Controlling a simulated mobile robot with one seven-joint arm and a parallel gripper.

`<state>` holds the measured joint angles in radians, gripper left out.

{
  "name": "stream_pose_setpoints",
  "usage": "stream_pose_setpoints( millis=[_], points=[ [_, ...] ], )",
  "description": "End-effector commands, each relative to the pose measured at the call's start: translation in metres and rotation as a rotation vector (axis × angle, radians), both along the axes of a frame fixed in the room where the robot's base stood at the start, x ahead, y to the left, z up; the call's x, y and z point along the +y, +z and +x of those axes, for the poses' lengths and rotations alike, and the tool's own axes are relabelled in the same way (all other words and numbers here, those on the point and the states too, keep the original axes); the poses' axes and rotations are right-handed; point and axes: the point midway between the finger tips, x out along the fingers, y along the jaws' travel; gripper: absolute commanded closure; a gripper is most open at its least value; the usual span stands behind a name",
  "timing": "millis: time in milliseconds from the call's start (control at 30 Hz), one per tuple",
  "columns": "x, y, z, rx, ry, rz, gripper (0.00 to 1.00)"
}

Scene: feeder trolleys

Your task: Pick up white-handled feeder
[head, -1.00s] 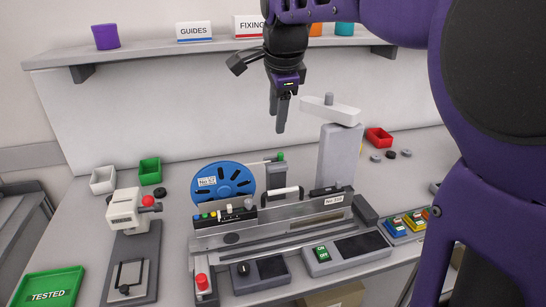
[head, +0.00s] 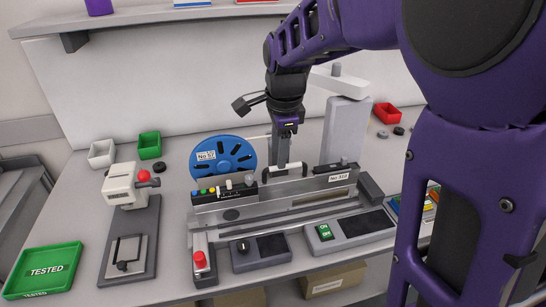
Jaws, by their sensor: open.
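The white-handled feeder shows mainly by its white handle (head: 297,166), at the back of the grey setup bench, right of the blue reel (head: 222,155). Its body is largely hidden behind the bench and the feeder in front. My gripper (head: 281,160) points down, with its fingertips at or just above the white handle; the contact cannot be told. Its fingers are seen nearly edge-on; it is open and holds nothing visible. A black-handled feeder (head: 340,181) labelled No 310 sits in front and to the right.
A grey post with a white arm (head: 345,128) stands close right of my gripper. A white device (head: 128,185) and a green TESTED tray (head: 45,271) lie left. Control boxes (head: 333,232) line the front. A shelf (head: 150,16) runs above; the back-left tabletop is partly clear.

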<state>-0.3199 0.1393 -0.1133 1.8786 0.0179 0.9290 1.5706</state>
Motion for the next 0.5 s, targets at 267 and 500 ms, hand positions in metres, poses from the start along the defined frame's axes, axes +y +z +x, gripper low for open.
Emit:
stream_pose_setpoints(
  millis=[267, 500],
  points=[
    [-0.001, -0.031, -0.001, 0.003, 0.001, -0.002, 0.5],
    [0.0, -0.055, 0.003, 0.0, 0.001, -0.001, 0.5]
  ],
)
